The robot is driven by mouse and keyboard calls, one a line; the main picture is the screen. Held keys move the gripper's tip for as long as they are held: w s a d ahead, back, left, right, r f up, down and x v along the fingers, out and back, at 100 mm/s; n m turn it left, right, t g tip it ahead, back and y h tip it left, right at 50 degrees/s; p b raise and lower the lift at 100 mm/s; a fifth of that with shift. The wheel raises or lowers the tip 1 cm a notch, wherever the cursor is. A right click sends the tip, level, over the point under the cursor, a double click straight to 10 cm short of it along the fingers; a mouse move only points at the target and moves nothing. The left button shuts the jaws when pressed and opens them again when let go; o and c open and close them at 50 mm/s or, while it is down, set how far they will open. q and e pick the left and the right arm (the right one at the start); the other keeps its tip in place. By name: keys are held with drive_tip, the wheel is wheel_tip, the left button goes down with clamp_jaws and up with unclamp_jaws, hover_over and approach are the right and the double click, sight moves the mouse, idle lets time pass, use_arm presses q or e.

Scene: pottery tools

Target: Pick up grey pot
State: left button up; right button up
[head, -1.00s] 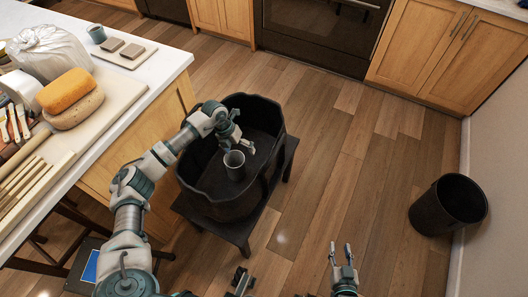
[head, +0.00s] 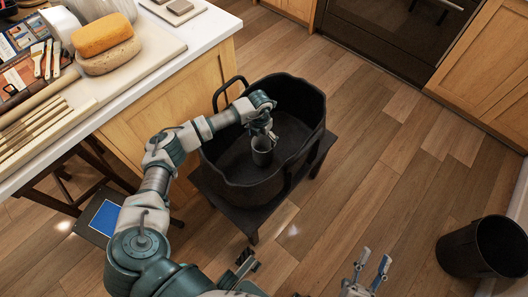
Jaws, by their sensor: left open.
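The grey pot (head: 262,152) is a small metal-grey cup standing upright inside a large black tub (head: 228,178). My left gripper (head: 264,136) reaches down into the tub from the left, its fingers at the pot's rim. It is open; whether the fingers touch the pot I cannot tell. My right gripper (head: 369,268) is at the bottom of the head view, well away from the pot, with its two fingers apart and nothing between them.
The tub stands on a low dark stool (head: 254,217). A white counter (head: 210,32) at left holds sponges (head: 101,36), brushes and wooden sticks. A black bin (head: 484,247) stands at the right. The wooden floor between is clear.

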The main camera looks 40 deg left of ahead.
sight(263, 144)
use_arm(q)
drive_tip(key=f+b, duration=0.1)
drive_tip(key=f, duration=0.4)
drive_tip(key=shift+w+d+b, duration=0.15)
drive_tip(key=shift+d+b, duration=0.05)
drive_tip(key=shift+b, duration=0.2)
drive_tip(key=shift+r, duration=0.15)
drive_tip(key=c, duration=1.5)
use_arm(e)
drive_tip(key=s+r+t, duration=0.1)
drive_tip(key=t, duration=0.1)
drive_tip(key=s+d+r+m+t, duration=0.1)
drive_tip(key=s+r+t, duration=0.1)
